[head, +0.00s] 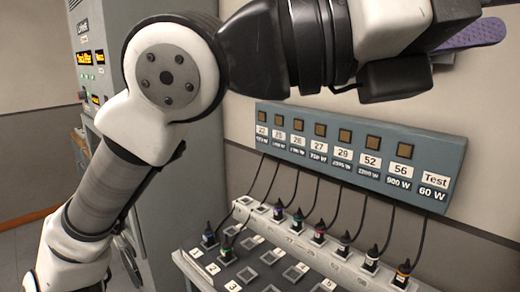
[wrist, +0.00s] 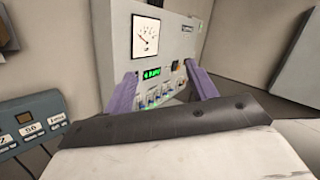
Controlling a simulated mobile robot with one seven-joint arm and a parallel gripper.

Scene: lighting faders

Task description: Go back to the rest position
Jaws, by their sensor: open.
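My gripper (wrist: 162,88) shows in the wrist view as two purple fingers standing apart, with nothing between them. In the head view only a purple finger (head: 472,33) shows at the upper right, in the air in front of the pale wall. My arm crosses the head view from the lower left to the top right, well above the patch board. In the wrist view the fingers point toward a grey control panel (wrist: 178,38) with a dial meter (wrist: 145,37) and a green display (wrist: 152,73). The gripper appears apart from it.
A blue-grey label strip (head: 452,160) hangs on the wall, with several cables running down to plugs on the patch board (head: 330,262). The strip's end also shows in the wrist view (wrist: 30,108). A grey cabinet (head: 185,225) with orange displays stands behind my arm at left.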

